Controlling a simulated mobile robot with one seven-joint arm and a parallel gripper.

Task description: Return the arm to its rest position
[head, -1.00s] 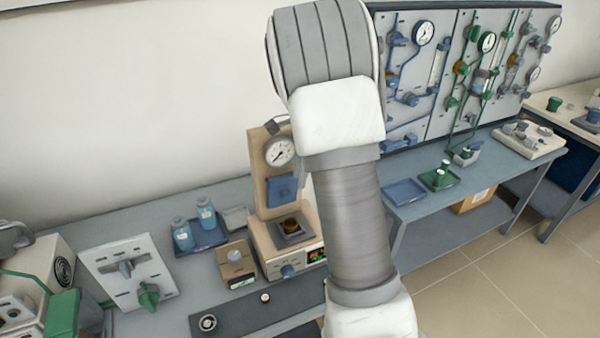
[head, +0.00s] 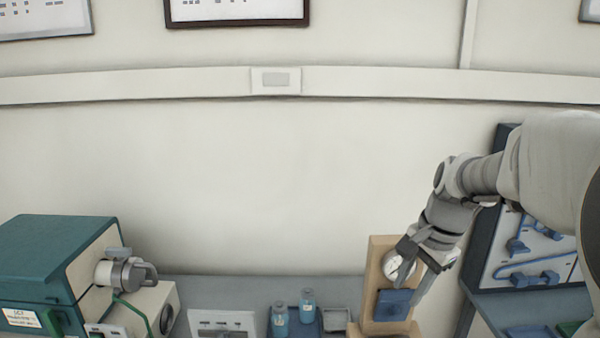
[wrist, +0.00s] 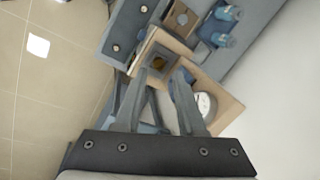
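My arm reaches in from the right edge of the head view and bends down to the left. My gripper (head: 410,272) hangs in front of the wooden gauge stand (head: 380,258) and hides part of its round gauge. In the wrist view my gripper's two fingers (wrist: 161,76) stand apart with nothing between them. The gauge stand (wrist: 226,103) shows beyond the fingers, with its white gauge (wrist: 205,106) beside the right finger. I cannot tell the exact gap between my fingers and the stand.
A teal furnace (head: 55,260) stands at the left. Two blue bottles (head: 279,320) stand on the bench left of the stand. A panel with blue pipes (head: 525,255) is at the right, close to my arm.

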